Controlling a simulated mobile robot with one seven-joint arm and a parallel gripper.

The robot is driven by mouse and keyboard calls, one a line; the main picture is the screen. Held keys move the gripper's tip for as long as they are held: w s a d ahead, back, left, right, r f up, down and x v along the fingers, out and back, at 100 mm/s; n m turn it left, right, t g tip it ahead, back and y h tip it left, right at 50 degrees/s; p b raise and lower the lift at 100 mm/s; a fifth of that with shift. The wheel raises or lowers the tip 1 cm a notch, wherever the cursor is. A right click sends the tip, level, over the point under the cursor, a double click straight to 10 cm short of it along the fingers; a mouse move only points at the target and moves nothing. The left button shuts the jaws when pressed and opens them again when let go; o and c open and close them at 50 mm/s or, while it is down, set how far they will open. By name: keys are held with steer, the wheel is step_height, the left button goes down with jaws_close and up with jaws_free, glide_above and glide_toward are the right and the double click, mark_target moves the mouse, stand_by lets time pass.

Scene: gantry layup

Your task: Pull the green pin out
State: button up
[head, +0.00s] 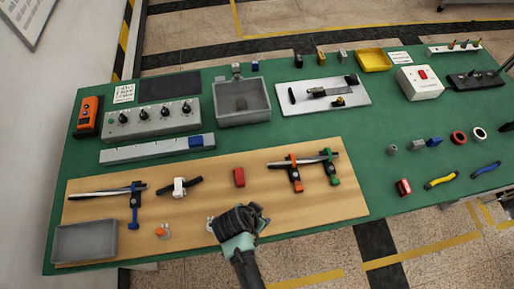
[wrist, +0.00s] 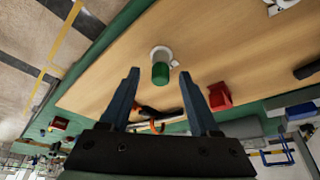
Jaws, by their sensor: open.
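The green pin (wrist: 160,73) stands in a round white socket (wrist: 160,52) on the wooden board, seen in the wrist view. My gripper (wrist: 162,80) is open, with one finger to each side of the pin in the picture. Nothing is held, and I cannot tell the exact gap between the fingers and the pin. In the head view my gripper (head: 238,219) is over the front middle of the board and hides the green pin. Only a bit of white socket shows at its left.
On the wooden board (head: 335,207) are a red block (head: 239,177), an orange knob (head: 163,231), a white clamp (head: 179,187), orange and green clamps (head: 296,172) and a grey tray (head: 86,241). The board between the red block and the orange knob is mostly clear.

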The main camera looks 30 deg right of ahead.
jaws_close()
stand_by(0.4)
